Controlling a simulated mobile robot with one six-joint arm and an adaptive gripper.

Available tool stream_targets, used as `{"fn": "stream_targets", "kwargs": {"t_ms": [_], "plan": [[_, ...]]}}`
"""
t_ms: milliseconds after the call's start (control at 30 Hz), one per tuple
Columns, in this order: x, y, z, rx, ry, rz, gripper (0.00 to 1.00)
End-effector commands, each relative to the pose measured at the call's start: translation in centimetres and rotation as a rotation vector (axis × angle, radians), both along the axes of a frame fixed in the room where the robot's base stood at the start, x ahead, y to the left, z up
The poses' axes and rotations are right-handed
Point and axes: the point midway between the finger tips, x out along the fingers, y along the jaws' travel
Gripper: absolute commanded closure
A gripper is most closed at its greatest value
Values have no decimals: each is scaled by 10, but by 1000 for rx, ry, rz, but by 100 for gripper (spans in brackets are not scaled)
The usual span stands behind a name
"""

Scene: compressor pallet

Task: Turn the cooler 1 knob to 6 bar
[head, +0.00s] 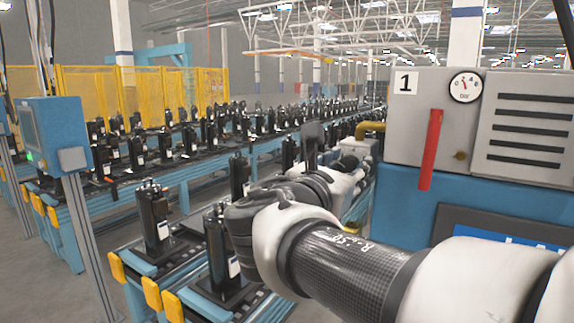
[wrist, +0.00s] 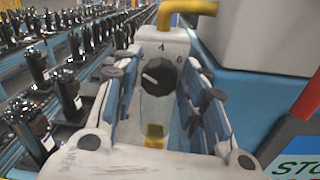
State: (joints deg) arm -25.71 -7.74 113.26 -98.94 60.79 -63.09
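The black round cooler 1 knob (wrist: 158,76) sits on a pale grey panel in the wrist view. The digit 4 is printed above it and a 6 to its upper right. A light mark shows on the left part of the knob's face; the exact setting is hard to read. My gripper (wrist: 159,90) is open, with one finger to each side of the knob and visible gaps between. In the head view my gripper (head: 313,143) is by the yellow pipe, and the knob is hidden. A round gauge (head: 466,86) with a red needle is on the cooler 1 housing.
The grey cooler housing (head: 423,105) with a "1" label and a red handle (head: 431,150) stands at the right. A yellow pipe (wrist: 188,8) bends just above the knob panel. Conveyors (head: 190,172) with black compressors run along the left. A control panel (head: 52,135) stands far left.

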Motion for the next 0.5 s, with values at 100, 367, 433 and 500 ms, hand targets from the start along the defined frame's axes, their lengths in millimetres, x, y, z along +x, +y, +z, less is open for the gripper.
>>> {"fn": "stream_targets", "kwargs": {"t_ms": [100,367,433,500], "plan": [[0,0,0,0,0,0,61],[0,0,0,0,0,0,74],[0,0,0,0,0,0,79],[0,0,0,0,0,0,83]]}}
